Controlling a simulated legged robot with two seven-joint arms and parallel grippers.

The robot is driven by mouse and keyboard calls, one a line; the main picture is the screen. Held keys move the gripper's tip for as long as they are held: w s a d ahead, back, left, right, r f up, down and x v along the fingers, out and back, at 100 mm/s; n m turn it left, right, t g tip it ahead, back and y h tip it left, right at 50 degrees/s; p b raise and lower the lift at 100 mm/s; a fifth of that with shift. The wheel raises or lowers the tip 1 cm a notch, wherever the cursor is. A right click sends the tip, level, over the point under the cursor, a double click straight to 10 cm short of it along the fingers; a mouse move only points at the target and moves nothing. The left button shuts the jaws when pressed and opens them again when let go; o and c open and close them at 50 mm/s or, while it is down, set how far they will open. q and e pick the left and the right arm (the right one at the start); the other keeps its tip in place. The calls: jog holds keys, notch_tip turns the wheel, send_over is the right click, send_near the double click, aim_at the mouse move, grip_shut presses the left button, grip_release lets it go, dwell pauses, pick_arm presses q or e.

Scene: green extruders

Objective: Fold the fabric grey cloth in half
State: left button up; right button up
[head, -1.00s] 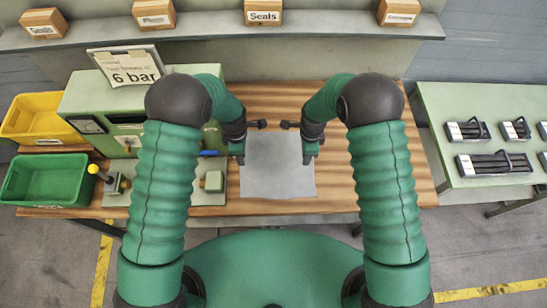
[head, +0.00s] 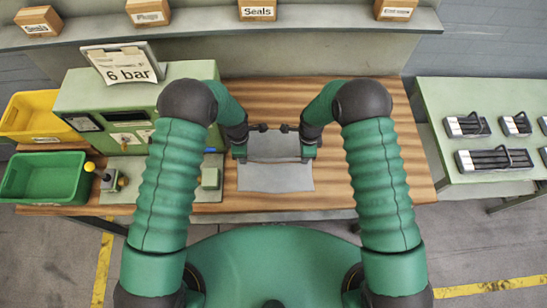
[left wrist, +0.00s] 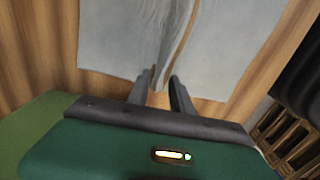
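The grey cloth (head: 275,180) lies on the wooden table between my two arms. Its near part is flat. Its far part looks darker and narrower and seems raised between the grippers, with a crease line across the middle. My left gripper (head: 241,157) is at the cloth's left side, and my right gripper (head: 306,157) is at its right side. In the left wrist view, the left fingers (left wrist: 162,80) are close together, with a raised ridge of the cloth (left wrist: 115,40) between their tips. The right fingertips are small, but the cloth lifts at them too.
A green machine (head: 125,108) with a "6 bar" sign stands left of the cloth. A yellow bin (head: 38,112) and a green bin (head: 45,178) are farther left. A side table (head: 490,95) with metal parts stands at right. Bare wood (head: 360,195) is right of the cloth.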

pick_arm(q)
jog(key=shift+s+d, duration=0.1)
jog(key=shift+d, duration=0.1)
jog(key=shift+c, duration=1.1)
pick_arm(e)
jog(key=shift+d+f, duration=0.1)
jog(key=shift+d, duration=0.15)
jog(key=shift+c, duration=1.1)
pick_arm(q)
jog(key=shift+c, duration=1.2)
pick_arm(e)
jog(key=shift+s+a, duration=0.1)
jog(key=shift+c, duration=1.2)
pick_arm(q)
jog(key=shift+a+f, duration=0.1)
jog(key=shift+a, duration=0.1)
grip_shut()
pick_arm(e)
jog(key=shift+a, duration=0.1)
grip_shut()
